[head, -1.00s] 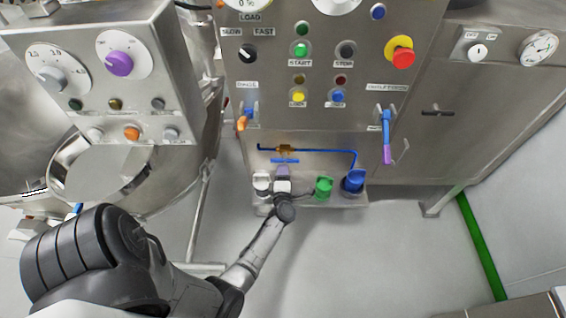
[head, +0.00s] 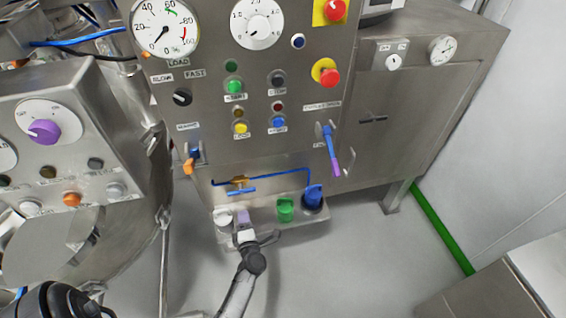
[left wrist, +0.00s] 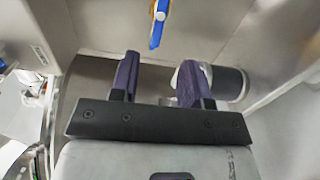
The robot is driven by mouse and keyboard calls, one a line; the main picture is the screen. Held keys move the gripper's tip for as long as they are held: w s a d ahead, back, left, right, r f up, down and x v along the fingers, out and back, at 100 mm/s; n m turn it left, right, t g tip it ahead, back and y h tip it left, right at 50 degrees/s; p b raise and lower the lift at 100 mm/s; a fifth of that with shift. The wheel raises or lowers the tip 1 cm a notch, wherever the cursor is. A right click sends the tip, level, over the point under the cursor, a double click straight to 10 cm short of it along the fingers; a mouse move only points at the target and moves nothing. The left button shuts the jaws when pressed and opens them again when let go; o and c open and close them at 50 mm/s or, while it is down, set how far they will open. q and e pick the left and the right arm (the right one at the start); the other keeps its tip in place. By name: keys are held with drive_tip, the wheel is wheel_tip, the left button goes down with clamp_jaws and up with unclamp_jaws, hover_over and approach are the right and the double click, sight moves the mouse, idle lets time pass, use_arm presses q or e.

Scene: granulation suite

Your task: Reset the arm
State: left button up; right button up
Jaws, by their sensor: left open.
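My left gripper (head: 243,219) is low in front of the machine, over the small metal ledge (head: 268,229). It sits between a white-capped fitting (head: 223,217) on its left and a green fitting (head: 285,208) on its right. In the left wrist view, the two purple fingers of this gripper (left wrist: 158,80) stand apart with nothing between them. A pale and dark cylinder (left wrist: 232,83) lies just behind the right finger there, and I cannot tell whether they touch. My right gripper is in neither view.
A blue fitting (head: 313,198) stands at the ledge's right end. Above it are a blue pipe with a brass valve (head: 238,182), an orange handle (head: 189,166) and a blue-purple lever (head: 330,148). A control box (head: 62,140) stands left. Open floor lies right of the ledge.

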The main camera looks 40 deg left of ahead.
use_arm(q)
drive_tip(key=w+d+f+m+t+h, duration=0.2)
drive_tip(key=w+d+m+t+h, duration=0.45)
drive_tip(key=m+h, duration=0.5)
drive_tip(key=w+d+r+m+g+h, duration=0.1)
drive_tip(key=d+r+m+g+h, duration=0.45)
drive_tip(key=d+m, duration=0.5)
drive_tip(key=s+d+r+m+g+y+p, duration=0.1)
drive_tip(key=s+d+r+m+g, duration=0.1)
drive_tip(key=s+r+m, duration=0.45)
drive_tip(key=s+d+r+m+g+p, duration=0.1)
drive_tip(key=s+d+r+m+g, duration=0.2)
drive_tip(key=s, duration=0.7)
drive_tip(key=s+f+g+p, duration=0.2)
drive_tip(key=s, duration=0.8)
wheel_tip(320, 180, up, 38)
drive_tip(key=d+p, duration=0.1)
drive_tip(key=p, duration=3.6)
drive_tip(key=shift+w, duration=0.15)
